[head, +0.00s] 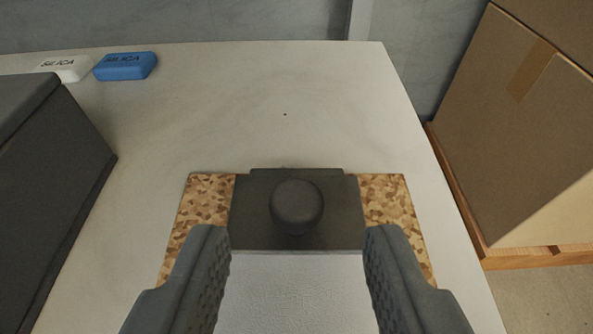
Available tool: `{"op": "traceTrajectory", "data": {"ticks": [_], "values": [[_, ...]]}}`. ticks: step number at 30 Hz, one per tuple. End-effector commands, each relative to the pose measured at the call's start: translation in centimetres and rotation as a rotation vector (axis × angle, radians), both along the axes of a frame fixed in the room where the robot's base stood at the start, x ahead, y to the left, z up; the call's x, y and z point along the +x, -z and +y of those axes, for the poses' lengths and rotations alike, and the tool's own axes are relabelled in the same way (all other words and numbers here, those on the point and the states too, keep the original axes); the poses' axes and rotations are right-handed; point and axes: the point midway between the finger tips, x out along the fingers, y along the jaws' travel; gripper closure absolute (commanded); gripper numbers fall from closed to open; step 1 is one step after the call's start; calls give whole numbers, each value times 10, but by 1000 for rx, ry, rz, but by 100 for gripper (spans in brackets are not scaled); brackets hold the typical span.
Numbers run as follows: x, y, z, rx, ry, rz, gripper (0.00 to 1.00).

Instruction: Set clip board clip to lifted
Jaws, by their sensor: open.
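The clip board (390,195) is a brown speckled board lying on the pale table, with its far edge in the middle of the head view. A dark clip (248,225) with a round dark knob (297,204) sits at its far end. A pale sheet (295,300) lies on the board, with its far edge at the clip. My gripper (297,245) is open and empty, with its two fingers to the left and right in front of the clip. They hide part of the board's sides. Whether the fingers touch anything cannot be told.
A dark box (50,190) stands on the table at the left. A white packet (66,68) and a blue packet (125,66) lie at the back left. A cardboard box (500,110) stands on a wooden pallet (530,260) at the right. The table (270,110) behind the board is clear.

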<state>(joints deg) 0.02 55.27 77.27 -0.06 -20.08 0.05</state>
Motion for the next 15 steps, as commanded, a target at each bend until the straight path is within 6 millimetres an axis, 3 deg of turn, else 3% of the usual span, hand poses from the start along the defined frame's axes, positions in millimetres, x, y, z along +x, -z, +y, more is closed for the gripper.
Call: {"op": "traceTrajectory", "data": {"ticks": [6,15], "values": [[19,8,0,0,0,0,59],[26,10,0,0,0,0,59]]}}
